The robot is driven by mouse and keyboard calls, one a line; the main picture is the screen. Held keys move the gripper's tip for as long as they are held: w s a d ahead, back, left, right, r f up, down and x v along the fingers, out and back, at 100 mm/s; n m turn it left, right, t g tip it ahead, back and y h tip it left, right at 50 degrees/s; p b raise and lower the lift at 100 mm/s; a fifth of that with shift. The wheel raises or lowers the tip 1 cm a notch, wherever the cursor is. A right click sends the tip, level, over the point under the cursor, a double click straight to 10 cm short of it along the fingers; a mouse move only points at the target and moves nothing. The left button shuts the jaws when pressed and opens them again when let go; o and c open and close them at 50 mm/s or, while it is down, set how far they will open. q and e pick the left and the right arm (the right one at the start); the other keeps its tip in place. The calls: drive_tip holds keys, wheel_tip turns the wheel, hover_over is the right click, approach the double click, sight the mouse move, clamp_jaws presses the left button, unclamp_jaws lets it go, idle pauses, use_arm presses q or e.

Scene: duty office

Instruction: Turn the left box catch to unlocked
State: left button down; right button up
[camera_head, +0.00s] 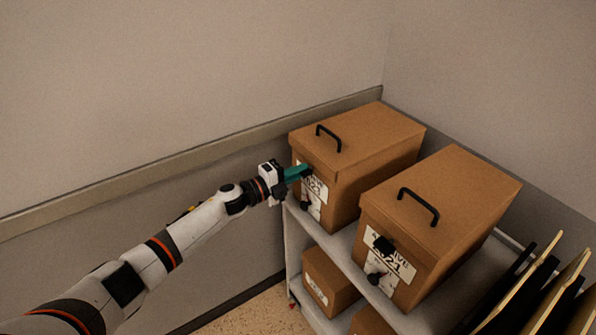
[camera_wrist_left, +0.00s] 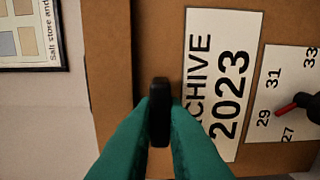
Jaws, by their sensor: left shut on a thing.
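The left box (camera_head: 371,141) is a brown archive box with a black top handle, on the cart's upper shelf. Its white label reads "ARCHIVE 2023" in the left wrist view (camera_wrist_left: 212,85). My left gripper (camera_head: 303,172) is at its front face, teal fingers shut on the black catch (camera_wrist_left: 160,112). In the wrist view the catch sits between the fingertips, its long side up and down in the picture, roughly parallel to the label's line of text. The fingers hide part of it, and I see no locked or unlocked marking. My right gripper is not in view.
A dial (camera_wrist_left: 292,104) with a red-tipped pointer is beside the label. A similar right box (camera_head: 445,205) with its own black catch (camera_head: 383,244) stands close by. The shelf (camera_head: 345,252) holds smaller boxes (camera_head: 327,282) below. Upright folders (camera_head: 545,280) are at right; walls stand behind.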

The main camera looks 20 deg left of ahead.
use_arm(q)
drive_tip(key=c, duration=1.5)
unclamp_jaws()
drive_tip(key=shift+a, duration=0.1)
drive_tip(key=b+v, duration=0.2)
drive_tip(key=v, duration=1)
drive_tip(key=shift+f, duration=0.1)
